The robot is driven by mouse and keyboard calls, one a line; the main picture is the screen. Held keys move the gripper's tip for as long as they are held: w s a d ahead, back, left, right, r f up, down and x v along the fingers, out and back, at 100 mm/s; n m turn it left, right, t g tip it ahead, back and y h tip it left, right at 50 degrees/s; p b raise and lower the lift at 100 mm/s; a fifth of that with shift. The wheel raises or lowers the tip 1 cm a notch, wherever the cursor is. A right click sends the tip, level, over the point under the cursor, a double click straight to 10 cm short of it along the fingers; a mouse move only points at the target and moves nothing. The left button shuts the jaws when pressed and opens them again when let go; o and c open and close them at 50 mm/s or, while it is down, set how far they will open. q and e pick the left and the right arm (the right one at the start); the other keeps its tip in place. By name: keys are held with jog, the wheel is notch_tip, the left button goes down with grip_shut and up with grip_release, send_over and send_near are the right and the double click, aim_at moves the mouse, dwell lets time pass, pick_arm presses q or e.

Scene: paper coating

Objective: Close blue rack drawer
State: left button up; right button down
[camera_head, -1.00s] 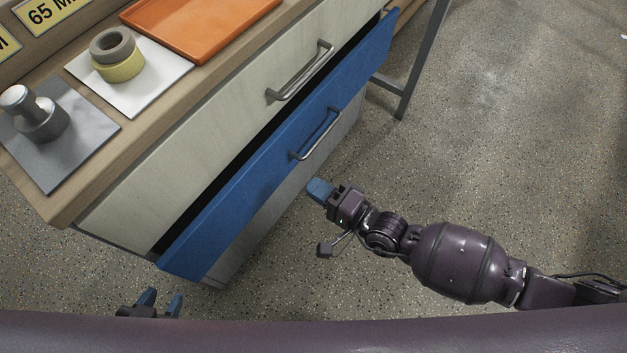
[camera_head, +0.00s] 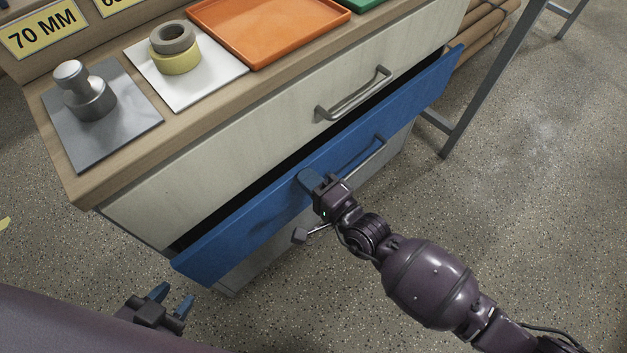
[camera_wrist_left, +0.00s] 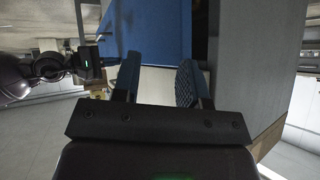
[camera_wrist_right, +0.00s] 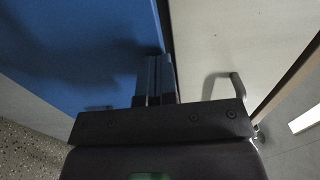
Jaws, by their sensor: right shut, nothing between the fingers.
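The blue drawer (camera_head: 258,217) of the rack stands partly open under a closed white drawer, with a dark gap behind its top edge. Its grey bar handle (camera_head: 366,159) is partly hidden by my right gripper. My right gripper (camera_head: 306,180) is shut and empty, at the blue front just left of the handle; contact is not certain. In the right wrist view its closed fingers (camera_wrist_right: 154,75) lie over the blue panel near its edge. My left gripper (camera_head: 174,296) is open and empty, low and in front of the drawer's left end. The left wrist view shows its spread fingers (camera_wrist_left: 158,80).
The white drawer (camera_head: 240,160) has a protruding handle (camera_head: 354,93). On the top lie an orange tray (camera_head: 270,30), tape rolls (camera_head: 174,50) on a white plate and a metal weight (camera_head: 86,92) on a grey plate. A metal table leg (camera_head: 480,85) stands at right. The floor in front is clear.

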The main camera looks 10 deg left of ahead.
aim_at(295, 167)
jog(key=shift+a, duration=0.1)
jog(key=x, duration=0.4)
jog(key=shift+f+b, duration=0.1)
jog(key=shift+b, duration=0.3)
pick_arm(q)
jog(key=shift+d+r, duration=0.2)
jog(key=shift+d, duration=0.05)
pick_arm(e)
jog(key=shift+w+r, duration=0.15)
jog(key=shift+r, duration=0.2)
pick_arm(q)
jog(key=shift+f, duration=0.1)
